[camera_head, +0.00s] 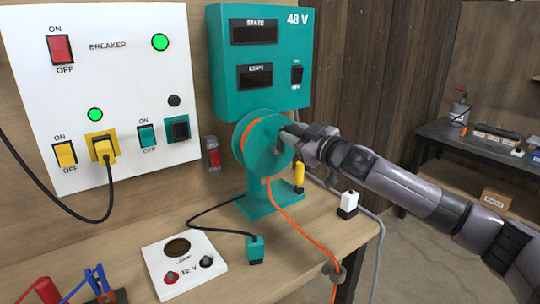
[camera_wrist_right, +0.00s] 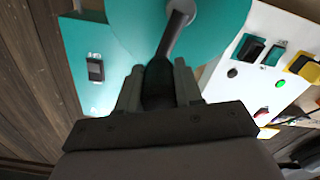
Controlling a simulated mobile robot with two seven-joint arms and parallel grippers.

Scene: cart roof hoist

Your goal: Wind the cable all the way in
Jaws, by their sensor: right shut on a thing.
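A teal cable reel (camera_head: 265,142) stands on a teal pedestal (camera_head: 262,195) on the wooden bench. An orange cable (camera_head: 285,208) shows at the reel's rim, runs down across the bench and passes a grey fitting (camera_head: 334,270) at the front edge. My right gripper (camera_head: 296,135) is at the reel's face. In the right wrist view my right gripper (camera_wrist_right: 158,85) is shut on the black crank handle (camera_wrist_right: 158,78), whose grey crank arm (camera_wrist_right: 181,22) reaches the teal disc (camera_wrist_right: 225,22). The cable's lower end is out of view. My left gripper is not in view.
A white breaker panel (camera_head: 120,70) with lit green lamps and a teal 48 V box (camera_head: 225,75) stand behind. A white 12 V lamp box (camera_head: 208,268), a black lead with a teal plug (camera_head: 255,249) and a white-and-black plug (camera_head: 348,203) are on the bench.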

